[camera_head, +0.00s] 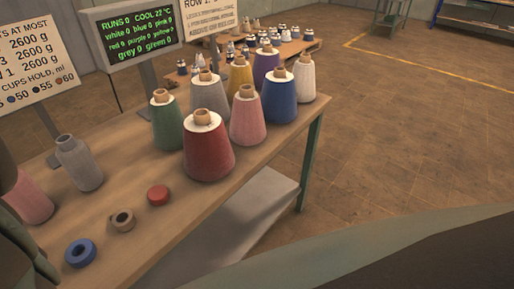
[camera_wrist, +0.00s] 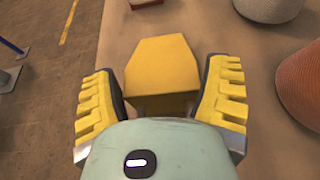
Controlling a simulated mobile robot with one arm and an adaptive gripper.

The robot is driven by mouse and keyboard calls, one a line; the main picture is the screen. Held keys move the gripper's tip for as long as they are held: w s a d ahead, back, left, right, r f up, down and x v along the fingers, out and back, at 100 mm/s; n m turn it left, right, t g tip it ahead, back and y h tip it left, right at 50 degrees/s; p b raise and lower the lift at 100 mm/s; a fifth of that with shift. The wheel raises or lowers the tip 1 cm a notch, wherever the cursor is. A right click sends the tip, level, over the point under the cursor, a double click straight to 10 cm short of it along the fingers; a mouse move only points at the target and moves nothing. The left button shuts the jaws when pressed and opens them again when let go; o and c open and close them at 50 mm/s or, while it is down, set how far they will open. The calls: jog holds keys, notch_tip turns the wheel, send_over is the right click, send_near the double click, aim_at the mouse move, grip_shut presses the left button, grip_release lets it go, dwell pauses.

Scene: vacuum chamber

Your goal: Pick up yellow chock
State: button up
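The yellow chock (camera_wrist: 163,66) is a block with a slanted top in the middle of the wrist view, on the tan tabletop (camera_wrist: 215,20). My gripper (camera_wrist: 163,90) has its two yellow-padded fingers on either side of the chock's near part. The fingers are spread, with narrow gaps seeming to show between them and the block; whether either one touches it is hard to tell. The chock's lower near end is partly hidden by my gripper body. I cannot make out the chock or my gripper's fingers in the head view.
In the wrist view, a reddish cone (camera_wrist: 302,85) and a grey one (camera_wrist: 268,6) stand right of the chock. The table edge and floor lie left. The head view shows several thread cones, a blue ring (camera_head: 80,253), a red cap (camera_head: 158,195) and a grey bottle (camera_head: 80,165).

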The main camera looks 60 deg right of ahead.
jog(key=c, duration=0.7)
jog(key=shift+c, duration=0.3)
jog(key=shift+r, duration=0.15)
